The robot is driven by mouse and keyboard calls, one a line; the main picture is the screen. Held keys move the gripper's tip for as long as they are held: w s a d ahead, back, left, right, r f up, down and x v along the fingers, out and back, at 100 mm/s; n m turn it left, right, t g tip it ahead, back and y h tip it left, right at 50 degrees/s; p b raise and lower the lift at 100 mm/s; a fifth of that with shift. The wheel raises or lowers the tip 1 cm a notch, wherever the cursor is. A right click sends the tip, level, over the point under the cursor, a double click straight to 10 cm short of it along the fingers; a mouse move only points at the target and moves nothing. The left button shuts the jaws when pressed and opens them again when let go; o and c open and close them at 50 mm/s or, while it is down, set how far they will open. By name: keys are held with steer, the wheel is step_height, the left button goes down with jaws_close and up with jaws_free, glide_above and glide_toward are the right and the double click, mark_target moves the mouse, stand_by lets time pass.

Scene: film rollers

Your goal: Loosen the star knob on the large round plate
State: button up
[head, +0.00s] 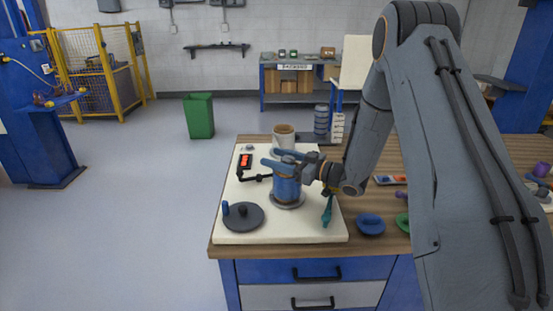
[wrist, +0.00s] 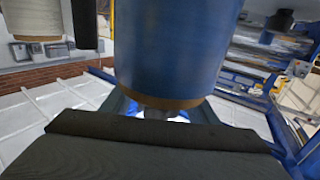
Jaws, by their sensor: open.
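The dark grey round plate (head: 236,222) lies on the cream board at its front left. A small raised knob (head: 243,210) sits at its middle; its star shape is too small to make out. A short blue peg (head: 225,207) stands at the plate's left edge. My gripper (head: 269,158) is open at the top of an upright blue roller (head: 287,190), behind and to the right of the plate. In the wrist view the blue roller (wrist: 180,50) fills the middle, in front of my open fingers (wrist: 163,112). The plate and knob are not visible there.
The cream board (head: 310,229) lies on a wooden bench. A beige cup-like roller (head: 284,133) stands behind the blue one. A black bracket (head: 257,178), an orange-topped box (head: 245,161) and a teal tool (head: 327,211) are near. A blue disc (head: 370,226) lies off the board.

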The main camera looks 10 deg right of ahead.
mark_target(288, 162)
steer(key=b+v, duration=0.1)
steer(key=v, duration=0.5)
steer(key=shift+s+d+b, duration=0.15)
steer(key=shift+d+b, duration=0.25)
steer(key=shift+s+d, duration=0.35)
steer(key=shift+s, duration=0.05)
